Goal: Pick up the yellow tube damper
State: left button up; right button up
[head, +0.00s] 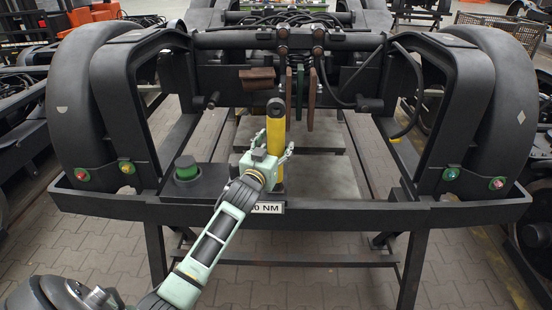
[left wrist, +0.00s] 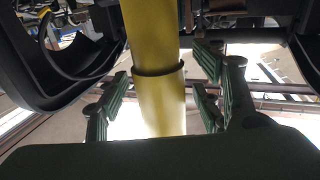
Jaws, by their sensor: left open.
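The yellow tube damper (head: 276,134) stands upright at the front beam of the bogie frame, with a dark eye at its top end. My left gripper (head: 272,151) is open at its lower half, with fingers on both sides of the tube. In the left wrist view the damper (left wrist: 155,60) runs down between the open fingers (left wrist: 160,98), and a dark ring goes around it. Gaps show between the tube and the fingers on both sides. My right gripper is not in view.
The black bogie frame (head: 350,212) surrounds the damper, with a sign (head: 268,208) on its front beam. A green-topped black cylinder (head: 186,168) stands just left of my gripper. Brown and green hanging plates (head: 311,98) are close behind the damper. Cables hang at the right.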

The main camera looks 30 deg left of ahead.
pick_arm(q)
jog(key=shift+w, duration=0.3)
jog(key=shift+s, duration=0.1)
grip_shut()
dwell(0.4)
jog(key=shift+r, duration=0.2)
